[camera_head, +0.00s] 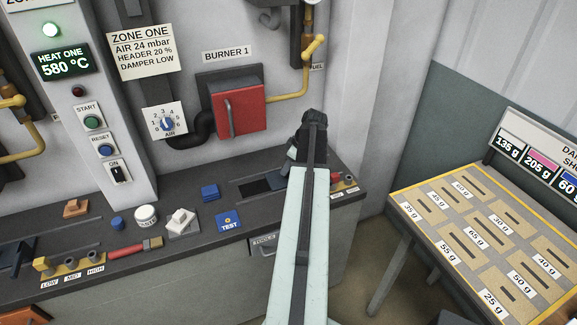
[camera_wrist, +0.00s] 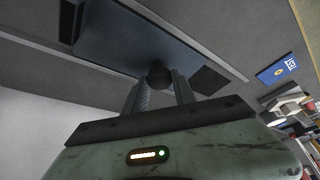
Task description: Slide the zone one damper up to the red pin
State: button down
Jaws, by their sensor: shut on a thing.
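In the wrist view my gripper (camera_wrist: 160,88) is shut on a dark round knob (camera_wrist: 158,72). The knob stands on a flat blue-grey damper plate (camera_wrist: 125,32) set in a slot in the dark bench top. Dark open slot shows at both ends of the plate. In the head view my arm hides the gripper, the knob and most of the plate; part of the dark slot (camera_head: 262,185) shows left of the arm. A red pin (camera_head: 337,177) stands just right of the arm, beside small labels at the bench's right end.
The zone one card (camera_head: 143,50) on the wall reads damper low. A blue TEST plate (camera_head: 229,222), a blue block (camera_head: 210,192) and a white switch (camera_head: 181,221) sit left of the slot. A red-handled brush (camera_head: 135,248) lies farther left. A table of weight plates (camera_head: 410,197) stands at the right.

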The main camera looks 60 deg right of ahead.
dwell(0.3)
jog(key=shift+w+a, duration=0.1)
jog(key=shift+a, duration=0.05)
jog(key=c, duration=1)
grip_release()
jog(key=shift+c, duration=0.2)
jog(key=p+v, duration=0.7)
jog(key=v, duration=0.1)
jog(key=shift+f, duration=0.1)
jog(key=shift+w, duration=0.1)
